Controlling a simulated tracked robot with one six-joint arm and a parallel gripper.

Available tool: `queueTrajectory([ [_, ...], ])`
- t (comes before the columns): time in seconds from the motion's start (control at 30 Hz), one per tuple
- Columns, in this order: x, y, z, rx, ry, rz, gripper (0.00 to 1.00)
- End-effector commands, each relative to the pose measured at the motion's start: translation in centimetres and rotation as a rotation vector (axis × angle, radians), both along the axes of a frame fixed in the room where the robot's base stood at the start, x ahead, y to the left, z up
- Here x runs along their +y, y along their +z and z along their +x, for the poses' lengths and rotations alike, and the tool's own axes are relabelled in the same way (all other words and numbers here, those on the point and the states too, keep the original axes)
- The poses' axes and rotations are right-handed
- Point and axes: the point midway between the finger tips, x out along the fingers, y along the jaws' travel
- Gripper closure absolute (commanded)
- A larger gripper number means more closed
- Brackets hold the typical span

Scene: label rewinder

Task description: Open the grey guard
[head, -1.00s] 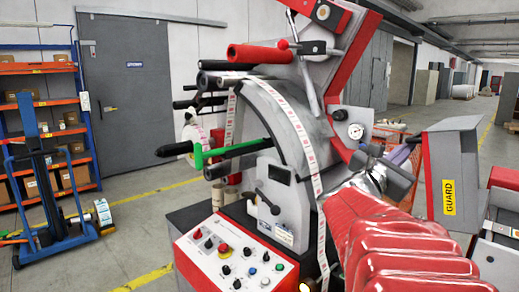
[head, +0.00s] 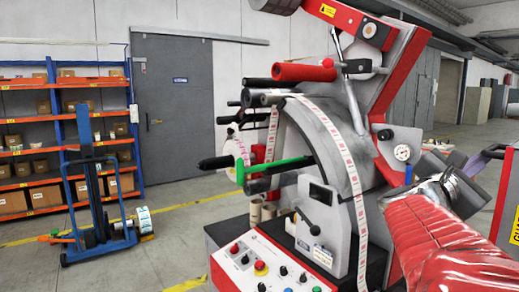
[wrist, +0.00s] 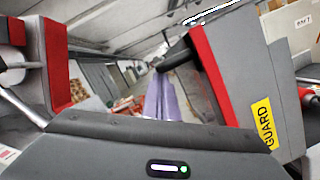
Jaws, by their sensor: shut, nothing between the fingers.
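The grey guard (wrist: 240,60) fills the right of the wrist view. It has a red edge strip and a yellow GUARD label (wrist: 264,123). A dark bar (wrist: 181,56) sticks out from its side to the left. In the head view only a red-and-grey strip of the guard (head: 508,195) shows at the right border; the rest is cut off. My gripper (wrist: 165,85) has purple fingers, shut and empty, left of the guard and with their tips close below the bar's end. I cannot tell whether they touch it. The fingers also show in the head view (head: 488,154), partly hidden.
The label rewinder stands mid-picture, with a control panel (head: 262,268), a green lever (head: 275,168) and a red roller (head: 304,72). A blue lifter (head: 97,205) and shelves (head: 62,140) stand at the left. The floor between them is clear.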

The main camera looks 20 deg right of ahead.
Motion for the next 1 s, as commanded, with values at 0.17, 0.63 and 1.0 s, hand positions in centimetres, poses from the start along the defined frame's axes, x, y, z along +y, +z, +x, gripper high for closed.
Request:
queueTrajectory([
  [0.17,0.0,-0.4,0.2,0.0,0.001,0.001,1.0],
  [0.63,2.2,-3.8,1.5,-0.001,0.004,-0.001,1.0],
  [1.0,7.1,-4.9,1.5,-0.001,0.006,-0.001,1.0],
])
